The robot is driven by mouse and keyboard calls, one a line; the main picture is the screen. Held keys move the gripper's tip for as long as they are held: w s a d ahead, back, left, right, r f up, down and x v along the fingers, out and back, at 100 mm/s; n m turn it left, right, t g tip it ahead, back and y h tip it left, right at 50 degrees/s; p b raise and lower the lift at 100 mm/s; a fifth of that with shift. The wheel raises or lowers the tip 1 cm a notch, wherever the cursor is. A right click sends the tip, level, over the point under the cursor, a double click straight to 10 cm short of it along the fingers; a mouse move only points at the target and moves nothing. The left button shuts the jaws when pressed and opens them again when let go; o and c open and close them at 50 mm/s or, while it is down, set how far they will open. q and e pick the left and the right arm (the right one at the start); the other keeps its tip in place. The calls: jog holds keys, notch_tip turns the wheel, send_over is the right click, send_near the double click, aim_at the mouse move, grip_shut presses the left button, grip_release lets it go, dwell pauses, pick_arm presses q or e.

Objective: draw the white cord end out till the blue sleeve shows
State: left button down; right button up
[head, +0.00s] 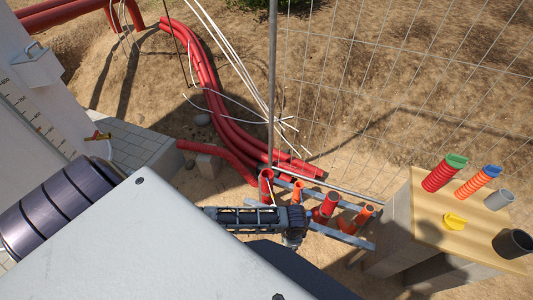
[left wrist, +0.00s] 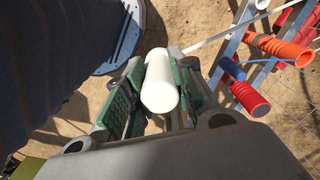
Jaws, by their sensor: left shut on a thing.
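My left gripper (left wrist: 160,92) has green-padded fingers on either side of a thick white cylinder, the white cord end (left wrist: 160,85), and is shut on it. A thin pale line runs from beside the cord end towards the upper right of the left wrist view. An orange pipe mouth (left wrist: 280,48) and a red ribbed pipe end (left wrist: 250,98) lie to the right, apart from the gripper. I cannot make out a blue sleeve on the white cord. In the head view the held end is hidden. My right gripper is not in view.
Red and orange pipe stubs (head: 325,207) sit on blue-grey rails (head: 340,236). A wooden-topped stand (head: 425,215) at right carries coloured pipe pieces and a yellow item (head: 454,221). Long red pipes (head: 215,100) and a wire fence (head: 400,90) lie behind.

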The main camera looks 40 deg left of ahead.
pick_arm(q)
jog(key=w+a+f+b, duration=0.5)
jog(key=w+a, duration=0.5)
jog(key=w+a+f+b, duration=0.5)
jog(key=w+a+b, duration=0.1)
jog(key=w+a, duration=0.5)
dwell(1.8)
